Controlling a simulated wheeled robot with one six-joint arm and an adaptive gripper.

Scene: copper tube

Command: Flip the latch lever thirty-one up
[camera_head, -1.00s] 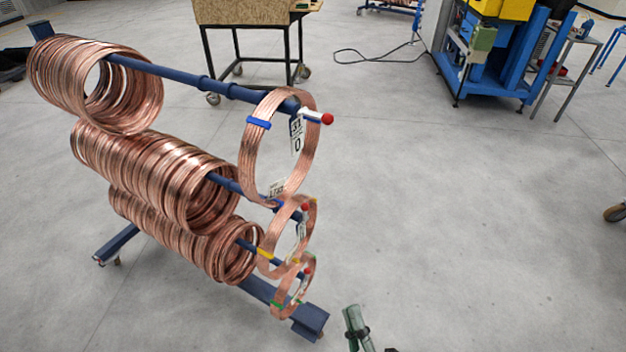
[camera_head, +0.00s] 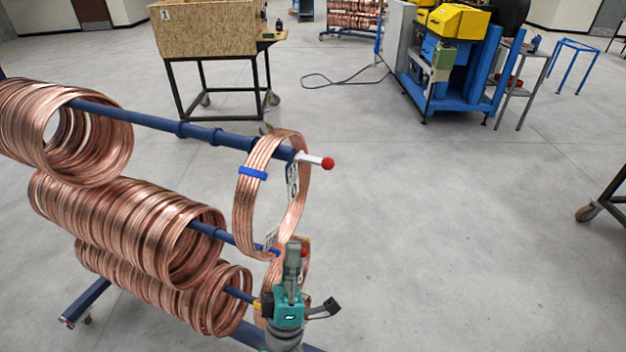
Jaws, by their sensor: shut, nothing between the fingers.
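The top bar's latch lever (camera_head: 310,159) is white with a red ball tip (camera_head: 328,163). It points right from the end of the blue bar, roughly in line with it. A white tag hangs just below it, too small to read for certain now. My gripper (camera_head: 292,248) is shut and empty, pointing up below the lever and apart from it in the picture. It stands in front of the lower coils and hides part of them. A second red ball (camera_head: 304,252) shows right beside the gripper. The lowest lever is hidden.
A copper coil with a blue clip (camera_head: 252,173) hangs near the top bar's end. More coils (camera_head: 125,229) fill the rack to the left. A wooden box (camera_head: 205,28) on a wheeled stand and a blue machine (camera_head: 465,75) stand behind.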

